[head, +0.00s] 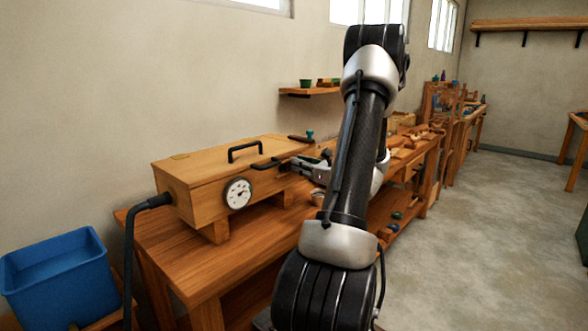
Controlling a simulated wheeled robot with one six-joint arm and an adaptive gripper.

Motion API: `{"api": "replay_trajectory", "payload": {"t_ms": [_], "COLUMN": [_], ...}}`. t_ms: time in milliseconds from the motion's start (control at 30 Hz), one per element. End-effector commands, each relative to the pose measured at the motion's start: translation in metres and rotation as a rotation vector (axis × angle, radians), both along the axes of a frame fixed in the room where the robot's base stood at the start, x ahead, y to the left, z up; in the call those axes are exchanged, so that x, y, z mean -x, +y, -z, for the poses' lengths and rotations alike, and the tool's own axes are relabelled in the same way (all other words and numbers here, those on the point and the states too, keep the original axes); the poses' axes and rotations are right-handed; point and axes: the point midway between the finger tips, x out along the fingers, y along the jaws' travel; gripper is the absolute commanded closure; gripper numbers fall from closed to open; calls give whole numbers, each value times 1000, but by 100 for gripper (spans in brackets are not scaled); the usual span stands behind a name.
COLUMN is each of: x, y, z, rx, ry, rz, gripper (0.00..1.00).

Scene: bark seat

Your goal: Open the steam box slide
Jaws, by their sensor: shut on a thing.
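The steam box (190,183) is a long wooden box raised on blocks on the workbench, with a round dial gauge (238,193) on its front and a black hose (133,235) entering its near end. A black arched handle (245,151) sits on its top. A second black handle, which I take as the slide's handle (265,164), sticks out at the upper front edge. My gripper (288,165) reaches in from the right and is shut on this handle. The fingertips are small here, and my arm hides part of the box's right end.
The wooden workbench (225,260) has bare top in front of the box. A blue bin (58,273) stands at the left. A small wall shelf (310,91) holds a green pot. Wooden parts lie farther along the bench. The floor (480,230) at the right is clear.

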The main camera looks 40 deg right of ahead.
Motion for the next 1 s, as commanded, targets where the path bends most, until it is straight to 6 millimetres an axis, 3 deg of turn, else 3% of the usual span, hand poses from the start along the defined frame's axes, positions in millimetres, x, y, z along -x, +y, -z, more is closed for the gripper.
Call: {"api": "replay_trajectory", "payload": {"t_ms": [100, 367, 400, 500, 833, 1000], "x": [-1, -1, -1, -1, 0, 19], "y": [-12, -14, -14, -14, -13, -15], "z": [0, 0, 0, 0, 0, 0], "rx": [0, 0, 1, 1, 0, 0], "ry": [0, 0, 0, 0, 0, 0], "rz": [1, 4, 5, 4, 2, 4], "gripper": [100, 100, 78, 59, 59, 59]}}
